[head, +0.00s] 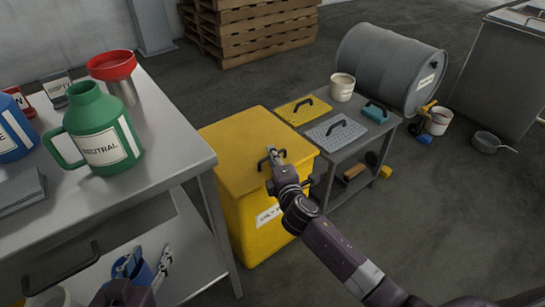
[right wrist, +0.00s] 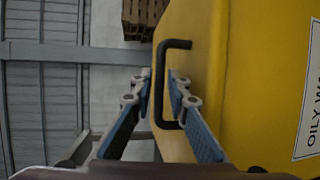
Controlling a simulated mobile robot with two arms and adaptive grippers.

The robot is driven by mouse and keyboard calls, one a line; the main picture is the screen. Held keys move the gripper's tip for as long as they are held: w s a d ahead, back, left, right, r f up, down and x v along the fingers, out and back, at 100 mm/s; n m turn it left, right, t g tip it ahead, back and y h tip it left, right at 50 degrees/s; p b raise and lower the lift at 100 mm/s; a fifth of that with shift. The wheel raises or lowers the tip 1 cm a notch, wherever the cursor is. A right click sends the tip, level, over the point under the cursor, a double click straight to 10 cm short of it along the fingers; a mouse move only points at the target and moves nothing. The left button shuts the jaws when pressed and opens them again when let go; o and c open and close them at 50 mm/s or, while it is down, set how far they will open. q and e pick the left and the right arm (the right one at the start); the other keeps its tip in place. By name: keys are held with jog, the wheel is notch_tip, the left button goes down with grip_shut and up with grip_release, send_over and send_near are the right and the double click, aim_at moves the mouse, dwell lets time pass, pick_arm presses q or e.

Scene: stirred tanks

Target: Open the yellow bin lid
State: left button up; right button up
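The yellow bin (head: 265,205) stands between the steel bench and a small grey table, and its lid (head: 235,145) is shut. A black bar handle (right wrist: 158,90) sits at the lid's front edge. My right gripper (head: 275,153) is at this handle. In the right wrist view its two fingers (right wrist: 159,78) stand on either side of the bar, with small gaps showing, so it looks open around the handle. My left gripper (head: 148,260) is low at the left beside the bench, with its fingers apart and nothing visibly held.
The steel bench (head: 180,145) holds a green jug (head: 98,130), a red funnel (head: 112,66) and a blue container (head: 12,130). The small table (head: 350,148) carries two lids, a white tub and a teal item. A grey drum (head: 385,65) lies behind it.

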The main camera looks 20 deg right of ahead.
jog(key=shift+w, duration=0.15)
grip_shut()
dwell(0.4)
